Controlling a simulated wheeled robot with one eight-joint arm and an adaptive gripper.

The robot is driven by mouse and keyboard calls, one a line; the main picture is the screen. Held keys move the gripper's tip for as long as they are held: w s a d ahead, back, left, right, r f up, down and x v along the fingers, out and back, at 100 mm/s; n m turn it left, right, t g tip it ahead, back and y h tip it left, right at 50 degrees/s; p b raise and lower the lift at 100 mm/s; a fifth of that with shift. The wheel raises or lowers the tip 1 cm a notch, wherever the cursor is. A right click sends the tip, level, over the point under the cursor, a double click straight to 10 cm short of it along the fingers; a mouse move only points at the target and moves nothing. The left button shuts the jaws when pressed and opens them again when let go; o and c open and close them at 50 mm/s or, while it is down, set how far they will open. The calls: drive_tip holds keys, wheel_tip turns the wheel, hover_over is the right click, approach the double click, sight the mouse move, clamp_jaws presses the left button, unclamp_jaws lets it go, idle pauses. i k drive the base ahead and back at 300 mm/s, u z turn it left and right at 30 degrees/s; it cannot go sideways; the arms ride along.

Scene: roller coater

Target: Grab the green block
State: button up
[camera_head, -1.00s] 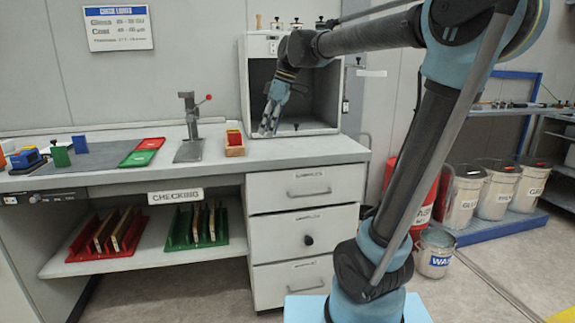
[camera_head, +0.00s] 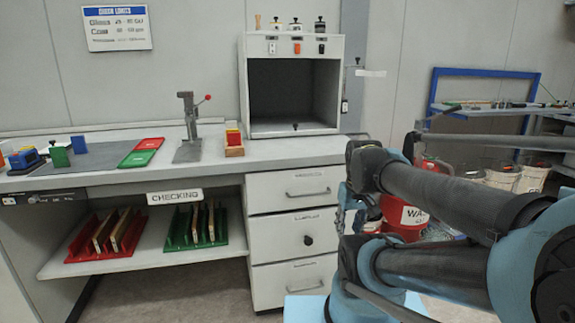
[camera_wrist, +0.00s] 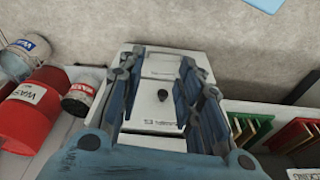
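The green block (camera_head: 60,157) stands upright on the grey mat on the bench, at the left of the head view. A blue block (camera_head: 79,145) stands just behind it to the right. The green block does not show in the wrist view. My gripper (camera_wrist: 162,62) is open and empty, its two blue fingers spread apart. Between them the wrist view shows the drawer cabinet front with a black knob (camera_wrist: 163,95). In the head view my gripper (camera_head: 346,215) hangs beside the drawers, far right of the green block and below the bench top.
On the bench are a blue device (camera_head: 25,158), red and green panels (camera_head: 140,152), a lever stand (camera_head: 190,120) and an open cabinet (camera_head: 294,90). A shelf below holds red (camera_head: 88,250) and green racks (camera_head: 178,243). Red drums (camera_head: 405,215) stand right of the drawers.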

sight(59, 157)
drive_tip(key=u, duration=1.95)
drive_tip(key=k, duration=1.05)
drive_tip(key=z, duration=0.6)
drive_tip(key=i, duration=1.5)
drive_tip(key=u, duration=0.55)
drive_tip(key=i, duration=0.7)
drive_tip(key=u, duration=0.35)
